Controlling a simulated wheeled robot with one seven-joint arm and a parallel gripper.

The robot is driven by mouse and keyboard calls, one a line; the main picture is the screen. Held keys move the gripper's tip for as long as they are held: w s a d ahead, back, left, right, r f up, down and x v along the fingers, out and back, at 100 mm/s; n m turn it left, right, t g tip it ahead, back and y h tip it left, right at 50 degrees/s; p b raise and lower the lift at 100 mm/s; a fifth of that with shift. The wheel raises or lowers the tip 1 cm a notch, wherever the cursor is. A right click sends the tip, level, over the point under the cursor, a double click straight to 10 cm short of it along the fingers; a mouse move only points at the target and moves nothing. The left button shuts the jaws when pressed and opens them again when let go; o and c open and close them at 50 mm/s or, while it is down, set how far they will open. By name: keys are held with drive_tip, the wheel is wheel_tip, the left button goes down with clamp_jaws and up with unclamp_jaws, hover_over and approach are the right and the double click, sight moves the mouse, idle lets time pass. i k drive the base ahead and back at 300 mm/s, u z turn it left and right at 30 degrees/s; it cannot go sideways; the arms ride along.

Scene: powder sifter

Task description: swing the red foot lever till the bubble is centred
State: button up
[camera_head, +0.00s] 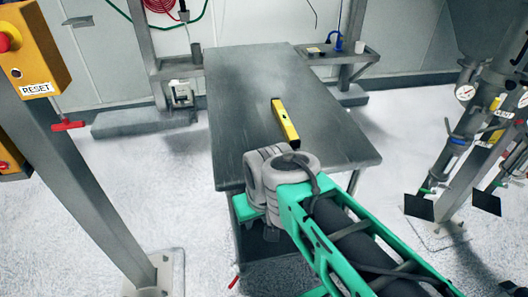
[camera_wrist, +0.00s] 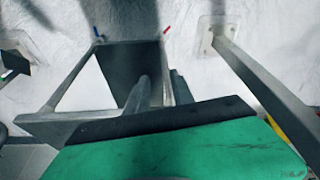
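A thin red foot lever (camera_head: 233,282) shows low by the near left foot of the grey steel table (camera_head: 235,90). In the wrist view a small red lever (camera_wrist: 167,30) sticks out at a table foot, with a blue one (camera_wrist: 97,31) at another foot. A yellow spirit level (camera_head: 285,122) lies on the table top; its bubble is too small to read. My green gripper body (camera_wrist: 180,150) fills the bottom of the wrist view. It is apart from the red lever. In the head view my arm's grey wrist joint hides its end. I cannot make out clear fingertips.
A grey post (camera_head: 85,185) with a yellow RESET box (camera_head: 33,55) and a red T-handle (camera_head: 67,125) stands at left. Pipework with a gauge (camera_head: 465,92) stands at right. A steel frame stands behind the table. White floor is clear between the post and the table.

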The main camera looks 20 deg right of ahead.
sight(239, 275)
drive_tip(key=z, duration=0.05)
drive_tip(key=k, duration=0.6)
drive_tip(key=u, duration=0.9)
drive_tip(key=i, duration=0.75)
drive_tip(key=u, duration=0.8)
drive_tip(key=i, duration=0.4)
drive_tip(key=u, duration=0.1)
